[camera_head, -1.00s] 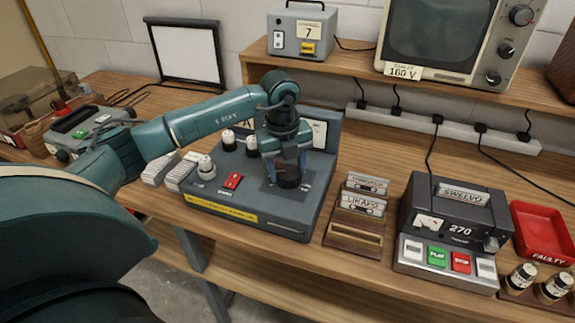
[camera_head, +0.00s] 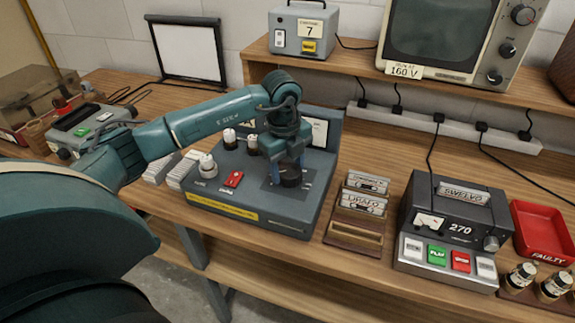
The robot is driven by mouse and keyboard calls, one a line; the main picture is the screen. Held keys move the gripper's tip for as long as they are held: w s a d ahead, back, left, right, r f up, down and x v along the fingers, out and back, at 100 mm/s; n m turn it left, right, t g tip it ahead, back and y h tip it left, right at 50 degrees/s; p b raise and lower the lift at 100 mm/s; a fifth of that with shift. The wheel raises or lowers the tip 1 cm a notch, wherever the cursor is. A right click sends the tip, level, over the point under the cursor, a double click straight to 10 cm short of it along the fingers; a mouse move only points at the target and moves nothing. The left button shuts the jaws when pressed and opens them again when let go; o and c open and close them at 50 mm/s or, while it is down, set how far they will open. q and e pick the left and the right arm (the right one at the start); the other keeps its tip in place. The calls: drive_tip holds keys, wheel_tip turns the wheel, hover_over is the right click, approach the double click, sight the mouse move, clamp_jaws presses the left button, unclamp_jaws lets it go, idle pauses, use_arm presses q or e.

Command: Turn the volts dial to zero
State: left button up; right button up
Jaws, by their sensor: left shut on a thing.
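The grey sloped test unit (camera_head: 258,211) stands on the wooden bench and carries a yellow label strip, a red switch (camera_head: 233,179) and several white-capped knobs. A dark round dial (camera_head: 291,181) sits on its right part; its lettering is too small or hidden to read. My left gripper (camera_head: 290,172) points down over this dial and is shut on it, with a finger on either side. The gripper hides the dial's top and part of the meter face (camera_head: 318,133) behind. I cannot read the dial's setting. My right gripper is not in view.
A cassette rack (camera_head: 340,242) stands right of the unit, then a dark tape player (camera_head: 450,225) and a red tray (camera_head: 543,230). A raised shelf (camera_head: 345,77) holds a numbered box and a monitor (camera_head: 440,35). White cassettes (camera_head: 160,167) lie to the left.

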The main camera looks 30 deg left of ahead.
sight(284, 171)
use_arm(q)
drive_tip(key=o, duration=1)
drive_tip(key=shift+c, duration=0.2)
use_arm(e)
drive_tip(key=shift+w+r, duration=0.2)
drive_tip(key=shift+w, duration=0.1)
use_arm(q)
drive_tip(key=shift+r, duration=0.1)
wheel_tip(284, 171, up, 13)
drive_tip(key=b, duration=0.1)
drive_tip(key=shift+s+a, duration=0.15)
drive_tip(key=shift+s, duration=0.3)
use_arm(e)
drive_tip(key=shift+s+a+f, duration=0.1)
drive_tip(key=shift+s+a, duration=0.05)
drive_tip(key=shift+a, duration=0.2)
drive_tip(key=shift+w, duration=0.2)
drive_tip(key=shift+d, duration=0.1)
